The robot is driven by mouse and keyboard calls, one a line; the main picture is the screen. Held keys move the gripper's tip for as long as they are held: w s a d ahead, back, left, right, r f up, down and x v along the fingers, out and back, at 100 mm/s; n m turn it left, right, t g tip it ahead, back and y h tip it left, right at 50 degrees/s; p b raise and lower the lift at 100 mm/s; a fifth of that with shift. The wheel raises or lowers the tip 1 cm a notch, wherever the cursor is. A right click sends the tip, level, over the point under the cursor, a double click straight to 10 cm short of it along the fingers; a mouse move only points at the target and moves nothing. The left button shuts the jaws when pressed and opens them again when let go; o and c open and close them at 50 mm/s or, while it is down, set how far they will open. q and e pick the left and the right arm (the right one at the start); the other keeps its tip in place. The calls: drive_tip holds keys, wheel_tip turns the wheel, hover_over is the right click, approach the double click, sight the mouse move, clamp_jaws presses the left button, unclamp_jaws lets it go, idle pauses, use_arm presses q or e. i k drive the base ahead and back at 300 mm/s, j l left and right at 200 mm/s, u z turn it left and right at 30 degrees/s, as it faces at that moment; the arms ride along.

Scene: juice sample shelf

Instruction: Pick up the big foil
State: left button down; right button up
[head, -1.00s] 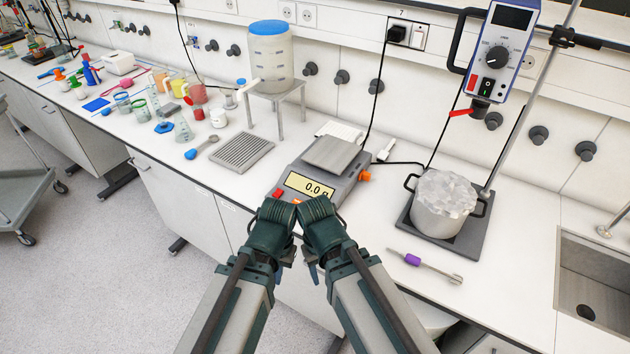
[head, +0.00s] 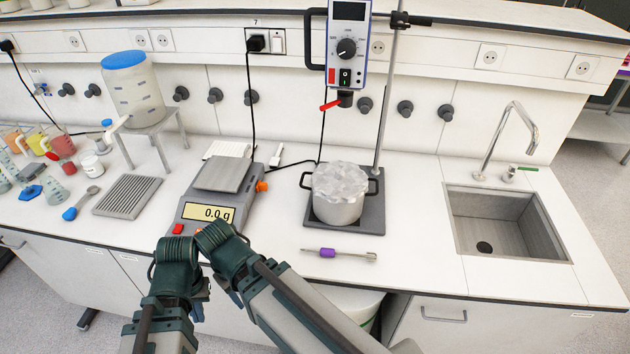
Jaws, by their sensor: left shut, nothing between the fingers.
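The big foil (head: 341,181) is a crumpled silvery sheet covering the top of a metal pot (head: 338,212) with black side handles. The pot stands on the dark stirrer base, right of the balance. My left gripper (head: 176,248) is shut and empty at the bench's front edge, in front of the balance and well left of the foil. My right gripper (head: 214,236) is close beside it, also apart from the foil; its fingers are not clear enough to tell open from shut.
The balance (head: 208,213) reads 0.0 g. A purple-handled tool (head: 328,252) lies in front of the pot. The stirrer motor (head: 346,50) hangs above it, with a stand rod behind. The sink (head: 500,222) is at right. Bench between pot and sink is clear.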

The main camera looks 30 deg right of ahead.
sight(341, 182)
drive_tip(key=j+z, duration=0.1)
drive_tip(key=z, duration=0.35)
drive_tip(key=k+z, duration=0.1)
drive_tip(key=z, duration=0.3)
drive_tip(key=k+j+z, duration=0.1)
drive_tip(key=z, duration=0.8)
drive_tip(key=k, duration=0.05)
